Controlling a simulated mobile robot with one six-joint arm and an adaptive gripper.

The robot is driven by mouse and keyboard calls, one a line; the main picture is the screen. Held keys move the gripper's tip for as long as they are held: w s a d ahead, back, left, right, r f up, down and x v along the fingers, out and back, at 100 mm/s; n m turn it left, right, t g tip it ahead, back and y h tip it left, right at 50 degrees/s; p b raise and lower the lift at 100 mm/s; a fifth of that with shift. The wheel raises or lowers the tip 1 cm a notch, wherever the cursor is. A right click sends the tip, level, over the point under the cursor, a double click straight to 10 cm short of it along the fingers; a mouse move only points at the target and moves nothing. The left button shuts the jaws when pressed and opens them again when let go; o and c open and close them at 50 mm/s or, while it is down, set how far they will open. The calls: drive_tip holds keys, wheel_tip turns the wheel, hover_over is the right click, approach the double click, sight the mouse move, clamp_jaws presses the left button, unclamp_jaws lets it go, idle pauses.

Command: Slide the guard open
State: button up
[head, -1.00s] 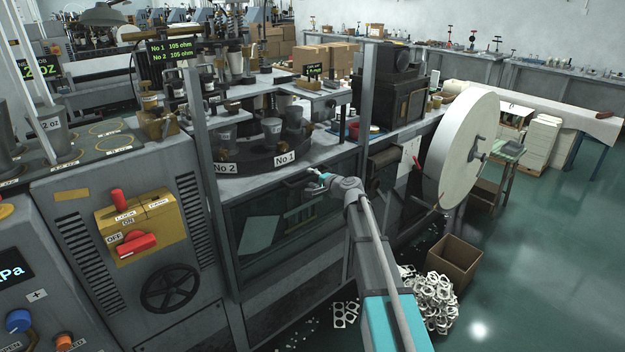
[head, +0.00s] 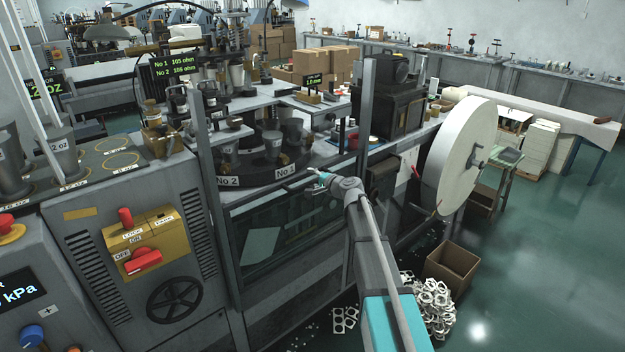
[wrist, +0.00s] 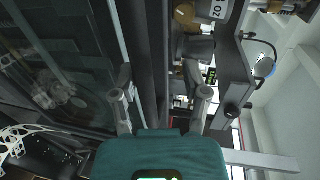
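The guard (head: 268,245) is a dark see-through panel in a grey frame across the front of the forming machine, below the turntable. The panel also shows at the left of the wrist view (wrist: 60,60). My gripper (head: 316,176) is at the guard's upper edge, toward its right side, in front of the No 1 station. In the wrist view my gripper (wrist: 163,92) has its two fingers well apart. A long dark bar (wrist: 152,50) runs between them; I cannot tell whether either finger touches it. Nothing is seen clamped.
Grey posts (head: 366,110) stand beside the opening. The turntable (head: 262,172) with cups is behind. A control box with a red switch (head: 143,261) is at left. A large white reel (head: 458,155) and a cardboard box (head: 453,266) are at right. Green floor is clear farther right.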

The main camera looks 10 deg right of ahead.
wheel_tip(320, 180, up, 26)
drive_tip(key=p, duration=2.5)
drive_tip(key=shift+s, duration=0.15)
drive_tip(key=p+v, duration=0.3)
drive_tip(key=v, duration=1.2)
drive_tip(key=shift+s+d, duration=0.2)
drive_tip(key=shift+s, duration=0.1)
idle(1.6)
idle(0.4)
drive_tip(key=shift+w+a+f+b, duration=0.25)
drive_tip(key=shift+w+f+b, duration=0.1)
drive_tip(key=shift+w+f, duration=0.15)
drive_tip(key=shift+w+a+f+b, duration=0.25)
drive_tip(key=shift+w+f+b, duration=0.05)
drive_tip(key=shift+w+f, duration=0.15)
